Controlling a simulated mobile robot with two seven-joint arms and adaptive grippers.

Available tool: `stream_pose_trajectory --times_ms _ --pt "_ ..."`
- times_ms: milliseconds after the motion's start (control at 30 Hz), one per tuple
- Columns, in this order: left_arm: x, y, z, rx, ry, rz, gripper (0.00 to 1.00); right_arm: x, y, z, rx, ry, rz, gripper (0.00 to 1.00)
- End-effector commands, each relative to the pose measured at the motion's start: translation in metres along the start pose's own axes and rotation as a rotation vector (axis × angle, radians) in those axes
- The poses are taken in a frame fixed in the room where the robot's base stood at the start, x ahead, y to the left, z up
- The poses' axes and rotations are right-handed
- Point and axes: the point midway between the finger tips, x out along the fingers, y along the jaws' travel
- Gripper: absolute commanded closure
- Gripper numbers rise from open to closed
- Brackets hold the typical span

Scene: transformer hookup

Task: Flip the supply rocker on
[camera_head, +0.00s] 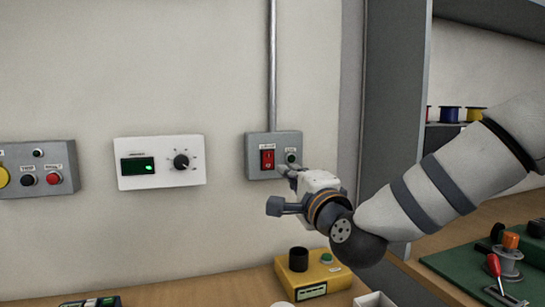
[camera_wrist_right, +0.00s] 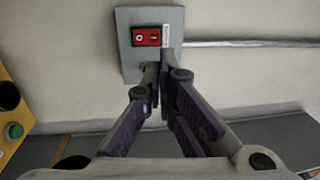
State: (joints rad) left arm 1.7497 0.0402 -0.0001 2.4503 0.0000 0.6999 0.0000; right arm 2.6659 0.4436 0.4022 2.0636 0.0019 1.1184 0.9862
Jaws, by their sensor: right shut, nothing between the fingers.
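The supply rocker (camera_head: 268,159) is a red switch on a grey wall box (camera_head: 256,137). A small dark round indicator sits right of it on the box. In the right wrist view the rocker (camera_wrist_right: 146,37) shows two marked halves, on the grey box (camera_wrist_right: 128,55). My right gripper (camera_head: 286,170) is shut and empty, its fingertips at the lower right of the rocker. In the right wrist view the fingertips (camera_wrist_right: 158,70) are just below the rocker in the picture; I cannot tell whether they touch the box. My left gripper is not in view.
A white panel (camera_head: 130,178) with a green display and black knob is left of the box. A grey button box (camera_head: 55,155) is farther left. A yellow box (camera_head: 325,275) with a green button stands on the bench below. A grey cabinet side is at right.

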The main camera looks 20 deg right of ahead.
Motion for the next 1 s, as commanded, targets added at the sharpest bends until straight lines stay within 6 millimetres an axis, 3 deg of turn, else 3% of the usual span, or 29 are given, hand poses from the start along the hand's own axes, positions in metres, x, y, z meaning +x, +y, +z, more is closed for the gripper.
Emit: stream_pose_trajectory --times_ms 300,500,700,1000 --pt "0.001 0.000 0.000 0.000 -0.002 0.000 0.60 0.070 0.001 0.000 -0.002 0.001 0.000 1.00" --pt "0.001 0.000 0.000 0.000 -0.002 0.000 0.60 0.105 0.001 0.000 -0.001 0.000 0.000 1.00" --pt "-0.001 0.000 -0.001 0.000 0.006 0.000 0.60 0.121 0.000 0.000 -0.001 0.000 -0.001 1.00" --pt "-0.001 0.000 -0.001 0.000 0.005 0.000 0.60 0.122 0.001 0.000 0.000 0.000 0.001 1.00"
